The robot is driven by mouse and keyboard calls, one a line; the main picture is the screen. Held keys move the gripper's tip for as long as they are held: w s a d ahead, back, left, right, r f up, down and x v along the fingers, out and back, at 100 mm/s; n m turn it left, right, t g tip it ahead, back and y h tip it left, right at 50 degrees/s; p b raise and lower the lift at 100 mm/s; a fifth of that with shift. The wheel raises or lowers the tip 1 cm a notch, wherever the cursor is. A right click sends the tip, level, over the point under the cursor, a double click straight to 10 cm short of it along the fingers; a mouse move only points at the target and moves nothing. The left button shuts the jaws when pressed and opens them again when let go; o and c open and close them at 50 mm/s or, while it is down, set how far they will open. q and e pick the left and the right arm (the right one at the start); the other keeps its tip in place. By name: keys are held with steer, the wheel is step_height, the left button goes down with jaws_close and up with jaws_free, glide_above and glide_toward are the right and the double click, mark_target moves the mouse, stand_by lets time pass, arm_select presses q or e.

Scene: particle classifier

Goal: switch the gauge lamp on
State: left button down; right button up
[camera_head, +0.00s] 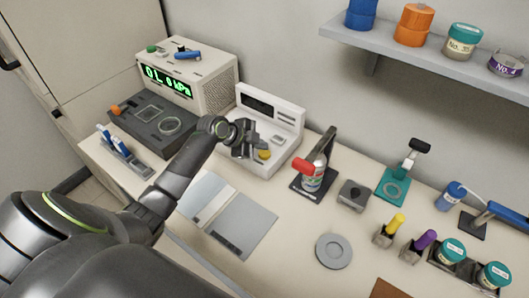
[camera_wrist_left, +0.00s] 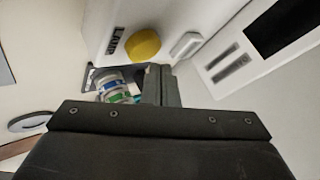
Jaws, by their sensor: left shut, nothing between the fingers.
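The white gauge unit (camera_head: 285,112) stands against the wall with a dark, blank screen. A yellow round button (camera_head: 263,155) sits on its lower front. In the left wrist view the yellow button (camera_wrist_left: 143,45) is beside a partly readable label that looks like "LAMP". A pale rectangular key (camera_wrist_left: 186,45) is to its right. My left gripper (camera_head: 245,151) is shut and empty, in front of the unit and just left of the button. In the wrist view its closed fingertips (camera_wrist_left: 160,78) lie just below the button; I cannot tell whether they touch it.
A beige box with a green display (camera_head: 166,81) stands at left behind a dark tray (camera_head: 150,128). Grey plates (camera_head: 245,222) lie in front. A shelf (camera_head: 420,62) overhangs the right.

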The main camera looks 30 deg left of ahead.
mark_target(261, 154)
arm_select(q)
steer(key=shift+f, duration=0.1)
steer(key=shift+f+b, duration=0.35)
steer(key=shift+b, duration=0.05)
steer(key=shift+f+b, duration=0.7)
steer(key=shift+f, duration=0.2)
stand_by(0.8)
steer(key=shift+r, duration=0.1)
steer(key=shift+r+p, duration=1)
steer(key=shift+r, duration=0.2)
steer(key=shift+r, duration=0.1)
step_height(261, 154, up, 5)
steer(key=p, duration=0.4)
